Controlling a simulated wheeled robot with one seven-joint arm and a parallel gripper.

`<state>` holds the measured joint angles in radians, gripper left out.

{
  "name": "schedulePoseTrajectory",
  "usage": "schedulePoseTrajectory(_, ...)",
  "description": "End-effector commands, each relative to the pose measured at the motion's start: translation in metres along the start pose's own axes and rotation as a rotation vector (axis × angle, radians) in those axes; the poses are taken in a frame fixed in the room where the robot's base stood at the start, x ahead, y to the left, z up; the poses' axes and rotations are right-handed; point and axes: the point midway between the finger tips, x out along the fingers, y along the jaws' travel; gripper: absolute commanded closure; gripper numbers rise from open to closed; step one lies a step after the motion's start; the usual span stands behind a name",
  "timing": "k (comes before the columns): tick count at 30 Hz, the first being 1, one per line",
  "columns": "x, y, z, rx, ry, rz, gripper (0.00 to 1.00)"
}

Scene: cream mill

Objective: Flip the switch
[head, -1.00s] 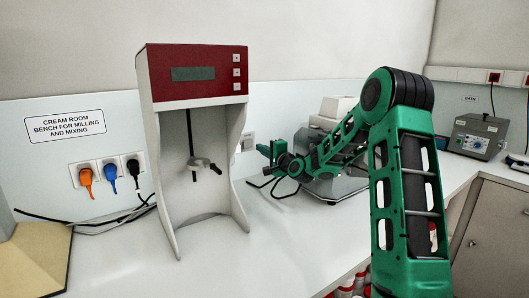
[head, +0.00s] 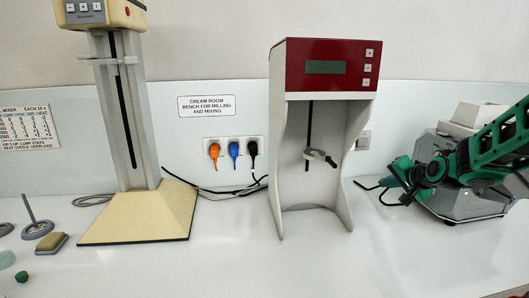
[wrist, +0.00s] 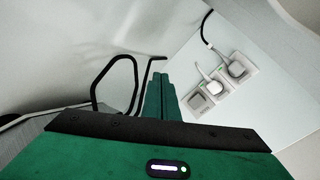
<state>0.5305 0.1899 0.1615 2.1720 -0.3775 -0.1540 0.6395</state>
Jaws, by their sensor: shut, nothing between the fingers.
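A wall plate (wrist: 222,84) shows in the wrist view, right of my fingers. It carries two white plugs with cords and a grey square (wrist: 197,102) at its lower left end, which looks like a switch; its position cannot be read. In the head view a wall plate (head: 363,141) is partly hidden behind the right side of the red-topped mixer. My gripper (head: 388,182) is right of the mixer, low above the bench and in front of the wall. In the wrist view its fingers (wrist: 160,82) are together and empty, apart from the plate.
The red-topped mixer (head: 327,66) stands left of my gripper. A grey machine (head: 466,202) stands behind my arm. A cream mixer (head: 135,212) stands at the left, with coloured plugs (head: 234,150) on the wall between. The front of the bench (head: 330,260) is clear.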

Motion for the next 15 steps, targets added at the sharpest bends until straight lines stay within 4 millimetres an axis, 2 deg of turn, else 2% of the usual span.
schedulePoseTrajectory(1, -0.019, 0.010, 0.009, -0.055, -0.020, 0.060, 1.00)
schedulePoseTrajectory(8, -0.113, 0.080, 0.047, -0.244, -0.156, 0.353, 1.00)
schedulePoseTrajectory(15, -0.229, 0.149, 0.100, -0.328, -0.354, 0.588, 1.00)
